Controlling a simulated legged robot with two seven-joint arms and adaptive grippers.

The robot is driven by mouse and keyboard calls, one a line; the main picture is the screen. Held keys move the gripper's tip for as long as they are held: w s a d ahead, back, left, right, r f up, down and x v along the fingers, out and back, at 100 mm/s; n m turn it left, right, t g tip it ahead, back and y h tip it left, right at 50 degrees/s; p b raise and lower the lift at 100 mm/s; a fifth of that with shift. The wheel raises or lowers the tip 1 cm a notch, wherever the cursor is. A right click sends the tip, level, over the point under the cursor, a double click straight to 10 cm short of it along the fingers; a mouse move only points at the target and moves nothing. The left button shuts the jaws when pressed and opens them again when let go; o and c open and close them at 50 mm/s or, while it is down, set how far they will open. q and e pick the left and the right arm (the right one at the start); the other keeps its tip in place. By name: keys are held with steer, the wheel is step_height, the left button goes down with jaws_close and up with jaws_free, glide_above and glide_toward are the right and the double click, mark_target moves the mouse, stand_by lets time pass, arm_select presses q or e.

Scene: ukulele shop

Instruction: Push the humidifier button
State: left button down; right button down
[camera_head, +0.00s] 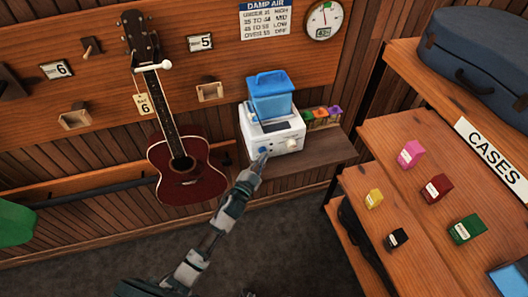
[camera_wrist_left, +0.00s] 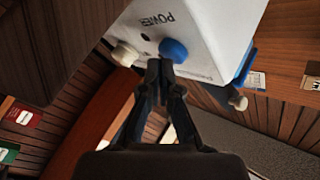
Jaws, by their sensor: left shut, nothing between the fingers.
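The humidifier is a white box (camera_head: 252,131) with a blue tank (camera_head: 270,97) on top, standing on a wooden shelf by the wall. Its front face shows a blue round button (camera_head: 264,150) and a pale knob (camera_head: 292,143). In the left wrist view the blue button (camera_wrist_left: 174,50) is beside the upside-down word POWER, with the pale knob (camera_wrist_left: 125,54) to its left. My left gripper (camera_head: 262,158) is shut and empty, its tips (camera_wrist_left: 160,72) right at the blue button's edge. I cannot tell whether they touch it. My right gripper is out of view.
A dark red ukulele (camera_head: 180,165) hangs on the wall left of the humidifier. Small coloured packets (camera_head: 321,115) stand on the shelf (camera_head: 325,150) beside it. A wooden stand with coloured boxes (camera_head: 436,188) and a blue case (camera_head: 475,50) is at the right.

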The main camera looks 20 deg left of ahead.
arm_select(q)
steer(key=shift+w+a, duration=0.1)
steer(key=shift+a, duration=0.45)
steer(key=shift+f, duration=0.1)
steer(key=shift+s+d+r, duration=0.1)
steer(key=shift+s+d, duration=0.15)
steer(key=shift+d, duration=0.5)
steer(key=shift+s+d+r, duration=0.1)
steer(key=shift+s+d, duration=0.15)
steer(key=shift+d, duration=0.45)
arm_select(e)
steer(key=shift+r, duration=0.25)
arm_select(q)
steer(key=shift+a, duration=0.15)
